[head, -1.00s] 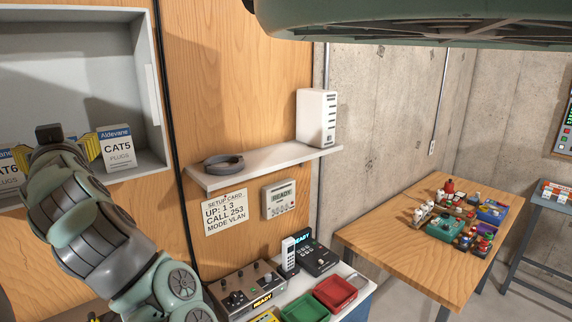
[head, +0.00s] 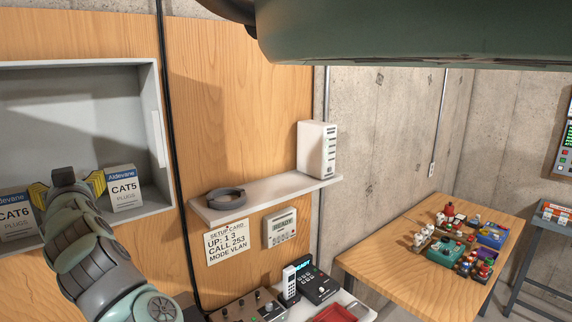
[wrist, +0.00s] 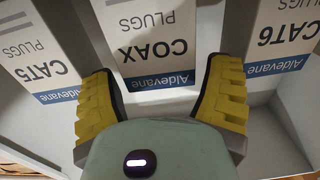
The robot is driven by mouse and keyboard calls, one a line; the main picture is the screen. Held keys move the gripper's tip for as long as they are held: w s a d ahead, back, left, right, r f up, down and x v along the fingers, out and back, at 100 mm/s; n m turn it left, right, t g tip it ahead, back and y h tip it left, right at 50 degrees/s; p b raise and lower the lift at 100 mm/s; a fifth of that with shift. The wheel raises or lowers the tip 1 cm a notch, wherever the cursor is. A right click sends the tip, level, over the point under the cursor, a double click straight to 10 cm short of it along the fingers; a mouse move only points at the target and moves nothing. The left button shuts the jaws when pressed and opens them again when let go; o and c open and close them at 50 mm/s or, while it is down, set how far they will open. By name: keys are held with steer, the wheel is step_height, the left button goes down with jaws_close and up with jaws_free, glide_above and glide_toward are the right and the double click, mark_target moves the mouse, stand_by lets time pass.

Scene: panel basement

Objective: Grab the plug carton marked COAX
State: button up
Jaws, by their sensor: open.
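The COAX plug carton (wrist: 150,45) is white with a blue Aldevane band. In the wrist view it shows upside down, in the middle, between and a little beyond my yellow fingertips. My gripper (wrist: 163,85) is open, with a finger on either side and nothing visibly held. In the head view my gripper (head: 68,186) reaches to the grey wall cabinet and hides the COAX carton. The CAT5 carton (head: 124,188) stands to the right of my gripper, and the CAT6 carton (head: 16,213) to the left.
The cabinet's right wall (head: 151,125) stands beside the CAT5 carton. A white shelf (head: 275,195) with a dark ring (head: 226,195) and a white box (head: 316,150) is further right. A wooden table (head: 390,262) with small items stands at the right.

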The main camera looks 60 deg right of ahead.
steer(key=shift+o, duration=0.2)
steer(key=c, duration=1)
steer(key=shift+r+b, duration=0.2)
steer(key=shift+b, duration=0.2)
steer(key=shift+d+r+b, duration=0.1)
steer(key=shift+r+b, duration=0.8)
steer(key=shift+b, duration=0.3)
steer(key=r+b+v, duration=0.2)
steer(key=b+v, duration=1.4)
steer(key=b, duration=0.2)
steer(key=shift+r+b, duration=0.3)
steer(key=shift+b, duration=0.1)
